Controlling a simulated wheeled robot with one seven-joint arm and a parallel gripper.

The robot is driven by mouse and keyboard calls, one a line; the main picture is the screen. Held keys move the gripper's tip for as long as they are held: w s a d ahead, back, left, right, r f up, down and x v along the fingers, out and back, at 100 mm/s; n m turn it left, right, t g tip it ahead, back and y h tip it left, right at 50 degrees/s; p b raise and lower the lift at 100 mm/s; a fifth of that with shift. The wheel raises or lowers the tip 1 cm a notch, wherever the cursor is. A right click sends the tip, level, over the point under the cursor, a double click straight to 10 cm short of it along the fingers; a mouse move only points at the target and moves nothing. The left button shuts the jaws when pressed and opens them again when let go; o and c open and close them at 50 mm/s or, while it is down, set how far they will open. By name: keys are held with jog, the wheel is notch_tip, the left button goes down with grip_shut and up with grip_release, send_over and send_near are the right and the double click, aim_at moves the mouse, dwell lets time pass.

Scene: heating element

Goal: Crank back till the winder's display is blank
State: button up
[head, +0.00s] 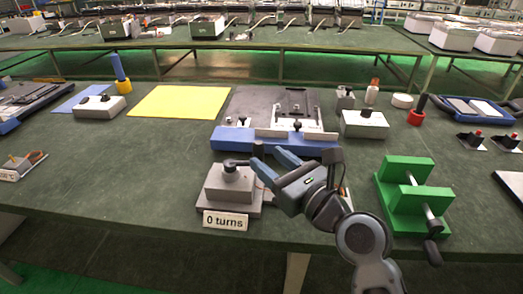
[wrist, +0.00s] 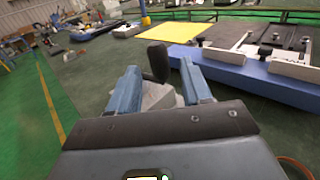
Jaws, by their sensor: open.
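The winder (head: 229,187) is a grey stepped block near the table's front edge, with a dark crank and knob (head: 231,167) on top. Its white display plate (head: 225,221) reads "0 turns". My gripper (head: 268,160) is open, just right of the knob, with its blue fingers pointing left toward it. I cannot tell whether a finger touches the knob. My gripper hides the winder's right side.
A blue-fronted fixture (head: 275,143) stands just behind the winder. A green block with a crank rod (head: 408,190) stands to the right. A yellow sheet (head: 185,101) and a grey box with a black knob (head: 98,106) lie behind left.

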aim_at(262, 155)
jog(key=shift+x, duration=2.2)
jog(key=shift+s, duration=0.1)
grip_shut()
